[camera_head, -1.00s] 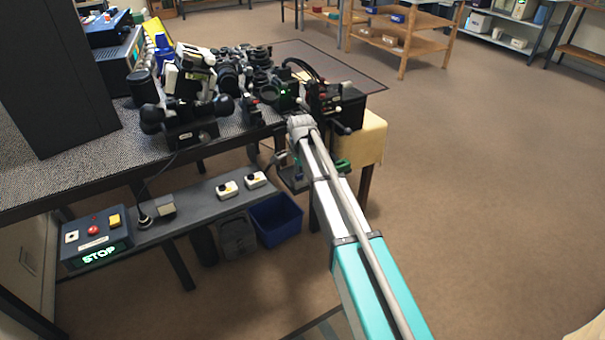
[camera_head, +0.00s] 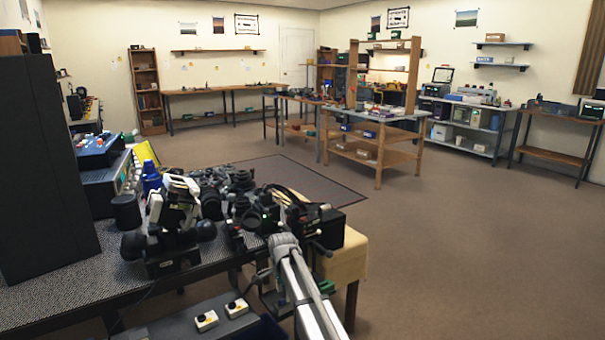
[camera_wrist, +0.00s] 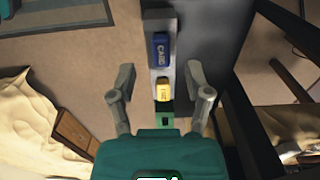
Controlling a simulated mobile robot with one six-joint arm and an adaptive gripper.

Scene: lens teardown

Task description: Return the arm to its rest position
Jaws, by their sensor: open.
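My gripper (camera_wrist: 160,76) is open in the wrist view, its two fingers spread wide with nothing held between them. Beyond and between the fingers is a grey strip carrying a blue block marked CARD (camera_wrist: 161,50) and a yellow block (camera_wrist: 164,90). A small green piece (camera_wrist: 166,123) shows just above my gripper's body. In the head view, my arm (camera_head: 300,285) rises from the bottom edge to a grey joint beside the bench's right end. The gripper itself is not clearly visible there, beyond that joint.
The workbench (camera_head: 50,295) holds a dense cluster of black camera gear (camera_head: 235,205) close to my arm. A cream cloth (camera_head: 345,258) hangs at its right end. A lower shelf holds small white switch boxes (camera_head: 206,320). Open brown floor (camera_head: 450,250) lies to the right.

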